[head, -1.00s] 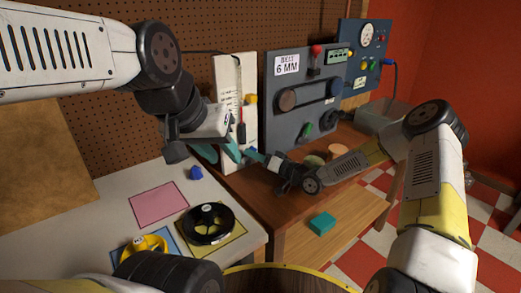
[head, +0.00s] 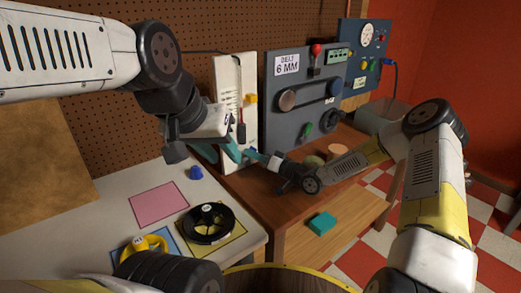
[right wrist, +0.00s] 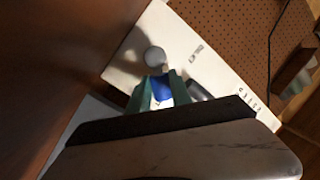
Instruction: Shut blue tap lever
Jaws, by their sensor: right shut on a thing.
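The white panel (head: 228,85) stands upright against the pegboard; it also shows tilted in the right wrist view (right wrist: 125,65). The blue tap lever (right wrist: 161,88) shows in the right wrist view between the teal fingertips of my right gripper (right wrist: 160,93), which is shut on it. In the head view my right gripper (head: 252,156) reaches from the right to the panel's lower part, and its fingers largely hide the lever. A grey round knob (right wrist: 155,57) sits just beyond the lever. My left gripper (head: 218,152) hangs in front of the panel, its teal fingers apart and empty.
A dark grey board (head: 290,125) with a belt and knobs stands right of the panel. A blue cap (head: 196,173), a black ducted rotor (head: 208,222) and a yellow part (head: 150,245) are on the white table. A teal block (head: 322,222) lies on the lower wooden shelf.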

